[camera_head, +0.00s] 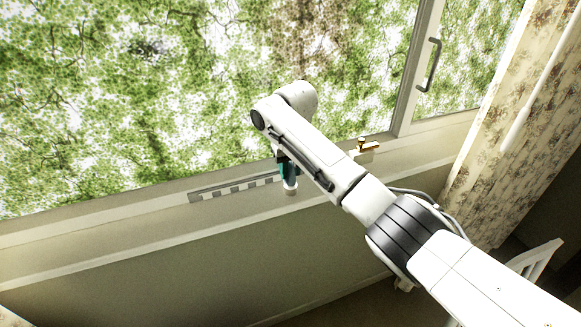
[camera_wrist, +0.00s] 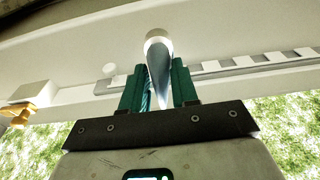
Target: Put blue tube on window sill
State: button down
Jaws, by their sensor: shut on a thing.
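My gripper (camera_wrist: 158,88) has green fingers shut on the blue tube (camera_wrist: 159,72), which shows blue-grey sides and a round white end in the wrist view. In the head view my gripper (camera_head: 288,170) hangs under my arm, over the window sill (camera_head: 130,243). The tube's white end (camera_head: 291,187) shows just below the fingers. The rest of the tube there is hidden by my fingers and arm. The pale sill (camera_wrist: 55,62) also shows in the wrist view. I cannot tell whether the tube touches it.
A grey slotted strip (camera_head: 235,187) runs along the sill beside my gripper. A brass window latch on a white block (camera_head: 364,148) is at the right. A floral curtain (camera_head: 510,130) hangs further right, with a white chair (camera_head: 535,262) below. The sill's left stretch is clear.

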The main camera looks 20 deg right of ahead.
jog(key=shift+f, duration=0.15)
jog(key=c, duration=0.8)
grip_release()
jog(key=shift+c, duration=0.2)
jog(key=r, duration=0.4)
jog(key=s+r, duration=0.1)
jog(key=r, duration=0.7)
jog(key=shift+s+r, duration=0.1)
jog(key=shift+s, duration=0.3)
